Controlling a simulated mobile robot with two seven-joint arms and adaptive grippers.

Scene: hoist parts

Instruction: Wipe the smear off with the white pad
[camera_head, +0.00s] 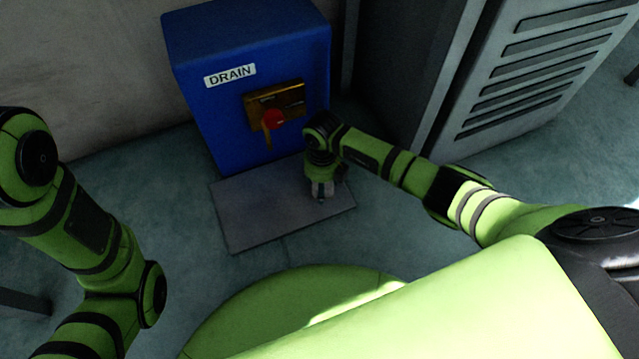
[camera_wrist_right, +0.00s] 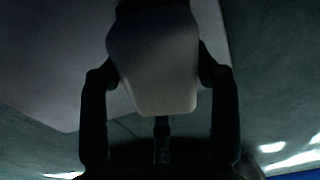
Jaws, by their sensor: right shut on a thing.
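My right gripper (camera_head: 322,192) is low over the grey plate (camera_head: 255,208) on the floor, near the plate's right part. In the right wrist view its two fingers are shut on the white pad (camera_wrist_right: 153,68), one on each side. The pad looks pale grey in the dim light. The plate shows behind it in that view (camera_wrist_right: 45,65). I cannot tell whether the pad touches the plate. I cannot make out the smear in either view. My left arm shows at the left of the head view, but its gripper is out of frame.
A blue box (camera_head: 245,85) labelled DRAIN stands behind the plate. It has a brass plate (camera_head: 290,98) with a red-knobbed handle (camera_head: 273,119). A grey vented cabinet (camera_head: 525,75) stands at the right. The floor left of the plate is clear.

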